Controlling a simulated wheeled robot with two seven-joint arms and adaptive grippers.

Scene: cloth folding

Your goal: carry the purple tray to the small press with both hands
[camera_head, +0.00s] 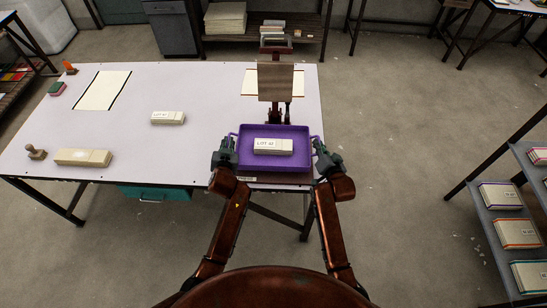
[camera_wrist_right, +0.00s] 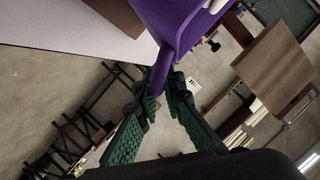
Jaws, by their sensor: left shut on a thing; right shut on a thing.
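The purple tray (camera_head: 248,164) is level in the head view, at the near right edge of the white table (camera_head: 200,120). A pale block labelled LOT 02 (camera_head: 273,146) lies in it. My left gripper (camera_head: 229,143) is shut on the tray's left side handle. My right gripper (camera_head: 318,145) is shut on the right side handle; the tray (camera_wrist_right: 185,35) also shows between its fingers in the right wrist view. The small press (camera_head: 276,82), with a brown board, stands just behind the tray. I cannot tell whether the tray touches the table.
A second labelled block (camera_head: 168,117), a cream box (camera_head: 83,157), a stamp (camera_head: 36,152) and a black-edged sheet (camera_head: 103,90) lie on the table to the left. A shelf with boxes (camera_head: 500,196) stands at right. The floor between is clear.

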